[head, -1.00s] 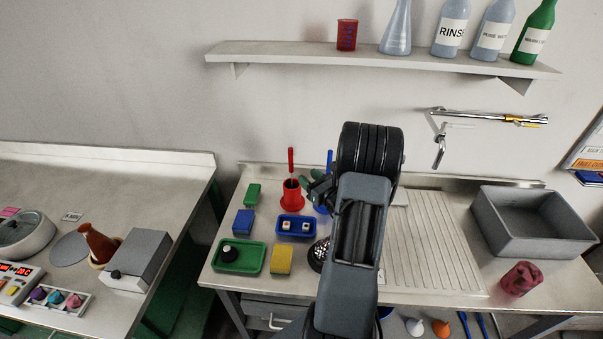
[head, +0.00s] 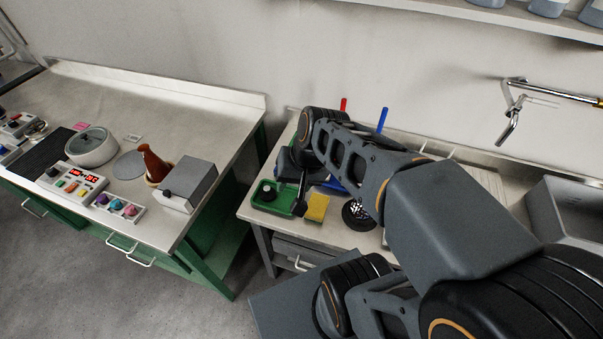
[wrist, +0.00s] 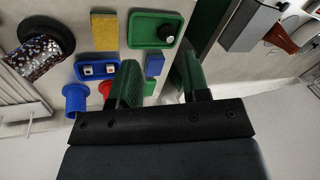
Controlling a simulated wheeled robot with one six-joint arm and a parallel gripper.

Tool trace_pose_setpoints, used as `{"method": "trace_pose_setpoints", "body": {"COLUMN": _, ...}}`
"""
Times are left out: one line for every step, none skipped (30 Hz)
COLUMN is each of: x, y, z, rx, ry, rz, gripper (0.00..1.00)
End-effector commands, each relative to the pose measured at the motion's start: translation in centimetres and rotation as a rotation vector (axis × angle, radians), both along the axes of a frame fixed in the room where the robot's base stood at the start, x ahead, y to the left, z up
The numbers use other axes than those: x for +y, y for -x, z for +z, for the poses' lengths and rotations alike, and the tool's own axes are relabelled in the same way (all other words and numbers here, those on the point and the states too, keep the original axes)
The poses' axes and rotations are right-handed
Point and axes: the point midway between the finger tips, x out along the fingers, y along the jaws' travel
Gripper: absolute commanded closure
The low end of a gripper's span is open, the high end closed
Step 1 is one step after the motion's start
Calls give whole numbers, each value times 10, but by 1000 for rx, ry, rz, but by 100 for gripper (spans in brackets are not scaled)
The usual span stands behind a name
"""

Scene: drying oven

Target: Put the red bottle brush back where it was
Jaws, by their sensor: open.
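The handle tip of the red bottle brush (head: 343,104) stands up behind my arm in the head view, and the rest is hidden. Earlier it stood upright in a red holder. A small red piece (wrist: 104,88), probably that holder, shows beside my left finger in the wrist view. My gripper (wrist: 157,68) is open, with two green fingers apart and nothing visibly held between them. In the head view my arm hides the fingers. A blue brush handle (head: 383,120) stands right of the red one. Its blue holder (wrist: 75,98) shows in the wrist view.
The green tray (head: 272,197), yellow sponge (head: 317,207) and blue tray (wrist: 97,70) lie on the counter. A blue block (wrist: 154,65) shows between my fingers. A grey sink (head: 570,215) is at the right. A gap separates the left bench (head: 215,112) from the counter.

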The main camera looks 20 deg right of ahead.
Motion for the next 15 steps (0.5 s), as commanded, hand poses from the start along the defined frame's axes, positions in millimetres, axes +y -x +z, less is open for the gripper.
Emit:
{"method": "trace_pose_setpoints", "body": {"x": -1, "y": 4, "z": 7, "rx": -54, "ry": 85, "rz": 79, "gripper": 58}}
{"method": "trace_pose_setpoints", "body": {"x": -2, "y": 6, "z": 10, "rx": -78, "ry": 130, "rz": 119, "gripper": 58}}
{"method": "trace_pose_setpoints", "body": {"x": -4, "y": 7, "z": 14, "rx": -109, "ry": 183, "rz": 162, "gripper": 58}}
{"method": "trace_pose_setpoints", "body": {"x": -6, "y": 7, "z": 17, "rx": -129, "ry": 217, "rz": 189, "gripper": 58}}
{"method": "trace_pose_setpoints", "body": {"x": -7, "y": 8, "z": 19, "rx": -146, "ry": 246, "rz": 213, "gripper": 58}}
{"method": "trace_pose_setpoints", "body": {"x": -8, "y": 9, "z": 22, "rx": -165, "ry": 279, "rz": 239, "gripper": 58}}
{"method": "trace_pose_setpoints", "body": {"x": -9, "y": 9, "z": 24, "rx": -176, "ry": 297, "rz": 254, "gripper": 58}}
{"method": "trace_pose_setpoints", "body": {"x": -12, "y": 9, "z": 25, "rx": -186, "ry": 314, "rz": 267, "gripper": 58}}
{"method": "trace_pose_setpoints", "body": {"x": -15, "y": 9, "z": 26, "rx": -194, "ry": 328, "rz": 278, "gripper": 58}}
{"method": "trace_pose_setpoints", "body": {"x": -16, "y": 9, "z": 27, "rx": -198, "ry": 337, "rz": 284, "gripper": 58}}
{"method": "trace_pose_setpoints", "body": {"x": -16, "y": 9, "z": 27, "rx": -201, "ry": 343, "rz": 288, "gripper": 58}}
{"method": "trace_pose_setpoints", "body": {"x": -16, "y": 9, "z": 28, "rx": -203, "ry": 346, "rz": 291, "gripper": 58}}
{"method": "trace_pose_setpoints", "body": {"x": -16, "y": 9, "z": 28, "rx": -203, "ry": 347, "rz": 291, "gripper": 58}}
{"method": "trace_pose_setpoints", "body": {"x": -16, "y": 9, "z": 28, "rx": -203, "ry": 347, "rz": 291, "gripper": 58}}
{"method": "trace_pose_setpoints", "body": {"x": -16, "y": 9, "z": 28, "rx": -202, "ry": 347, "rz": 291, "gripper": 58}}
